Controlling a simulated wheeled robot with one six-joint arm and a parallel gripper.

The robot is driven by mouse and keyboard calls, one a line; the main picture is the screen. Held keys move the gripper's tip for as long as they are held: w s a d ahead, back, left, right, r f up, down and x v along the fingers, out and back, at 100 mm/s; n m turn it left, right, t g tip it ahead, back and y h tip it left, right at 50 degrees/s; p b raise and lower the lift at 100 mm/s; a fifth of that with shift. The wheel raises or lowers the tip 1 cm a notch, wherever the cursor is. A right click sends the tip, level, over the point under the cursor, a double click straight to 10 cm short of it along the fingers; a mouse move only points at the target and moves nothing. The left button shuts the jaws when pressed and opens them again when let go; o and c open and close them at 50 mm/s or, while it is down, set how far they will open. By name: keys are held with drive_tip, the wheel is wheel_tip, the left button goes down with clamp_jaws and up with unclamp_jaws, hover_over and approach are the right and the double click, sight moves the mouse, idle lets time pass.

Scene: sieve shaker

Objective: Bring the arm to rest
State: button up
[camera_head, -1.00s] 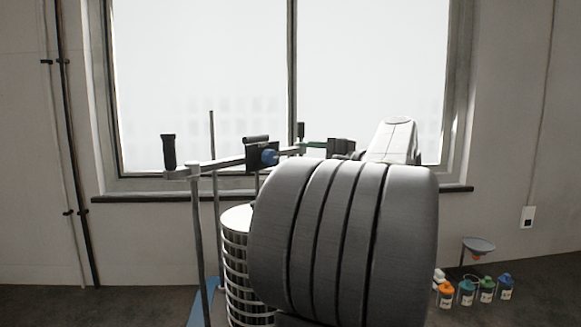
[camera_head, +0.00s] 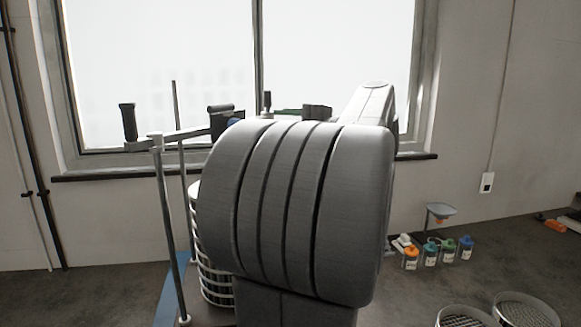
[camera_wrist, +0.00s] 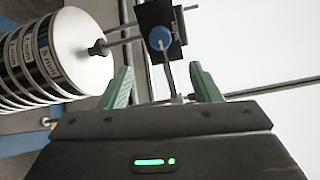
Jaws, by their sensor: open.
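My gripper (camera_wrist: 162,88) shows in the wrist view with its two green fingers spread apart and nothing between them. Beyond the fingers is the shaker's clamp bar (camera_head: 182,134) with a black handle (camera_head: 128,122) at its left end. A blue knob (camera_wrist: 161,38) on a dark block shows in the wrist view. The stack of round metal sieves (camera_head: 212,270) stands under the bar, and it also shows at the left of the wrist view (camera_wrist: 62,58). In the head view my large grey arm link hides part of the stack and most of my gripper.
Two loose sieves (camera_head: 526,311) lie at the lower right. A window (camera_head: 250,75) with a dark sill (camera_head: 415,156) is behind the shaker. The shaker's upright rod (camera_head: 170,235) stands near my arm.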

drive_tip(key=p+x, duration=0.3)
drive_tip(key=x, duration=0.9)
drive_tip(key=b+v, duration=0.4)
drive_tip(key=v, duration=1)
drive_tip(key=w+a+n, duration=0.4)
drive_tip(key=a+n, duration=0.2)
drive_tip(key=n, duration=0.2)
drive_tip(key=w+a+n+b, duration=0.1)
drive_tip(key=w+a+n, duration=0.2)
drive_tip(key=n, duration=0.6)
drive_tip(key=shift+w+a+f+n+t, duration=0.3)
drive_tip(key=shift+w+a+t, duration=0.1)
drive_tip(key=shift+a, duration=1)
drive_tip(key=shift+s, duration=0.1)
